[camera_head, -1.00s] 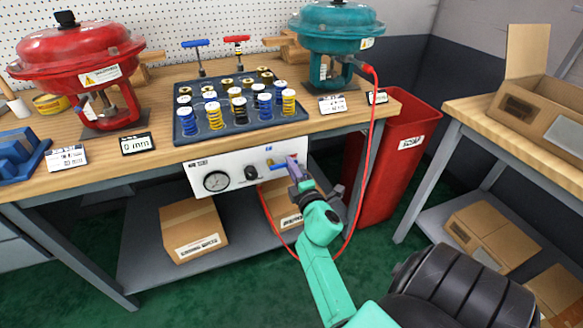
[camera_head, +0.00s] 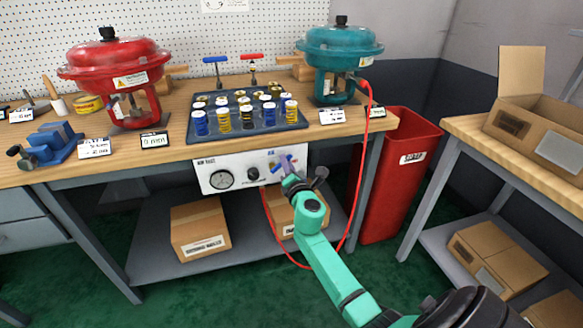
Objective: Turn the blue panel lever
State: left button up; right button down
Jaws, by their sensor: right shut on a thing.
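The white control panel (camera_head: 237,169) hangs under the front edge of the workbench, with a round gauge (camera_head: 221,180) and a black knob (camera_head: 252,174). The blue panel lever (camera_head: 274,164) is at the panel's right part, mostly hidden behind my right gripper (camera_head: 285,165). My right gripper is shut on the lever, its purple-grey fingers at the panel face, with the green arm coming from the lower right. My left gripper is not in view.
A red actuator (camera_head: 115,75) and a teal actuator (camera_head: 338,52) stand on the workbench, with a spring tray (camera_head: 205,134) between them. A red hose (camera_head: 361,190) hangs beside my right arm. A red bin (camera_head: 398,180) stands right of the bench.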

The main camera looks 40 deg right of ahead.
aim_at(270, 152)
jog(key=n+p, duration=0.1)
jog(key=n, duration=0.1)
jog(key=a+r+n+p, duration=0.1)
jog(key=n, duration=0.1)
jog(key=w+a+r+n+p, duration=0.1)
jog(key=n, duration=0.2)
jog(key=shift+a+p, duration=0.2)
jog(key=shift+p, duration=0.2)
jog(key=shift+w+a+n+p, duration=0.1)
jog(key=shift+a+n+p, duration=0.15)
jog(key=shift+n, duration=0.3)
jog(key=shift+a+n+p, duration=0.15)
jog(key=shift+n+p, duration=0.15)
jog(key=shift+n, duration=0.25)
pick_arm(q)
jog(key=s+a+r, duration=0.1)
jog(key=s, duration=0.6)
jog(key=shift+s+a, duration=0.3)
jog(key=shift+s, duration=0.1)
pick_arm(e)
jog(key=shift+a+n, duration=0.2)
jog(key=shift+n, duration=0.3)
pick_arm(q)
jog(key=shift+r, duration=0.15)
pick_arm(e)
jog(key=shift+f, duration=0.1)
jog(key=c, duration=0.8)
grip_release()
jog(key=shift+a, duration=0.1)
